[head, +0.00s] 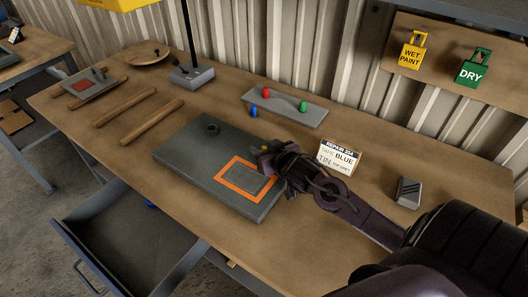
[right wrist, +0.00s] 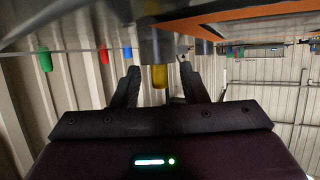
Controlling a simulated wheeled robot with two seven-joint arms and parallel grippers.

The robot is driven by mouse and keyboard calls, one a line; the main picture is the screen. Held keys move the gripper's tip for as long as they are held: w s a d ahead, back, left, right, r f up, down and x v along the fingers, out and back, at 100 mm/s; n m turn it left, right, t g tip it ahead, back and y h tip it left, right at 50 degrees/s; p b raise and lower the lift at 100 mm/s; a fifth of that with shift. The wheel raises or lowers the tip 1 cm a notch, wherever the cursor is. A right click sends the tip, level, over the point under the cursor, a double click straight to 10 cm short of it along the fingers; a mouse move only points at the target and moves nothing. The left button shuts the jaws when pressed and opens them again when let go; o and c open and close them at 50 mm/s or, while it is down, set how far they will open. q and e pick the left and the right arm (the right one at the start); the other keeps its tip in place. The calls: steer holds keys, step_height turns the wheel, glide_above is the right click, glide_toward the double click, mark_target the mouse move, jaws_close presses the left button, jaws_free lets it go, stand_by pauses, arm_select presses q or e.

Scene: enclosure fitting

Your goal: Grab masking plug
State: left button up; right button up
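The yellow masking plug (right wrist: 159,76) sits in a grey round boss (right wrist: 157,46) in the right wrist view, which looks upside down. In the head view only a small bit of yellow (head: 264,149) shows at the fingertips. My right gripper (right wrist: 160,78) is open, with one finger on each side of the plug and a visible gap to both. In the head view my right gripper (head: 266,157) is at the back right edge of the grey enclosure panel (head: 196,158), which bears an orange-taped square (head: 224,172). My left gripper is not in view.
A repair card (head: 339,157) and a dark grey block (head: 408,192) stand to the right. Wooden bars (head: 150,121) and a lamp base (head: 191,76) are at left.

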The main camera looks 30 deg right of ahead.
jaws_close()
steer(key=shift+r, duration=0.15)
